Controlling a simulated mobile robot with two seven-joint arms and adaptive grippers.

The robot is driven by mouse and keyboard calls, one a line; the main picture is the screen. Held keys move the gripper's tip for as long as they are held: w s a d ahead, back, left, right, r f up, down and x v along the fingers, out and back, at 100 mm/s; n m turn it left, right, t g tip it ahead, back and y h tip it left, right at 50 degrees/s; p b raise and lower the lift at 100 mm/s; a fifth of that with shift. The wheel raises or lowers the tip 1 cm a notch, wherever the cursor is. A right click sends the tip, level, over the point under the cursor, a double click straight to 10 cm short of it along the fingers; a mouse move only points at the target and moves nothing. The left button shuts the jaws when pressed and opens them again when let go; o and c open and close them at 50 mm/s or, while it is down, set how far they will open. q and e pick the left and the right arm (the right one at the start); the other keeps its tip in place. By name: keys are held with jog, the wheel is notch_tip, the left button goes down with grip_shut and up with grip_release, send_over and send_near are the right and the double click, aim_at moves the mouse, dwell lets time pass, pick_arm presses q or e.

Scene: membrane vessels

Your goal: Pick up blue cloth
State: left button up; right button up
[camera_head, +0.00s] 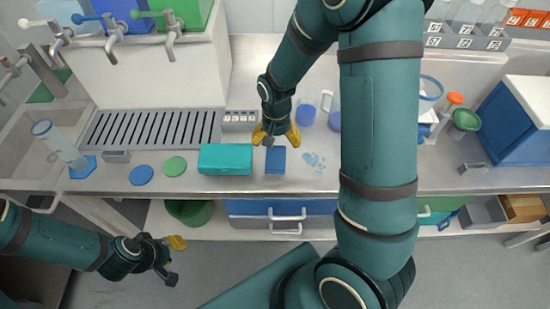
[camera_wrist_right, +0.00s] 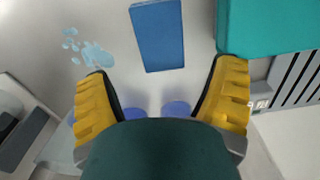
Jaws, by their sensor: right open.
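The blue cloth (camera_head: 276,160) is a small folded rectangle lying on the steel counter near its front edge. It also shows at the top middle of the right wrist view (camera_wrist_right: 158,36). My right gripper (camera_head: 275,137) is above the counter at the cloth's far side, with yellow fingers apart. In the right wrist view the open fingers (camera_wrist_right: 162,88) have nothing between them, and the cloth lies beyond their tips. My left gripper (camera_head: 174,258) is low at the left, in front of the counter and away from the cloth; its opening is unclear.
A teal box (camera_head: 225,159) stands close left of the cloth. A pale blue spill (camera_head: 314,161) lies to its right. Blue (camera_head: 141,174) and green (camera_head: 175,166) discs lie further left. Clear jugs (camera_head: 334,112) stand behind. A slotted drain (camera_head: 150,128) is at the back left.

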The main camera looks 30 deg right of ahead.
aim_at(276, 155)
jog(key=shift+w+d+f+b, duration=0.15)
jog(key=shift+f+b, duration=0.1)
jog(key=shift+f, duration=1.75)
jog(key=shift+w+f+b, duration=0.15)
jog(key=shift+f+b, duration=0.05)
jog(key=shift+f, duration=1.75)
jog(key=c, duration=0.9)
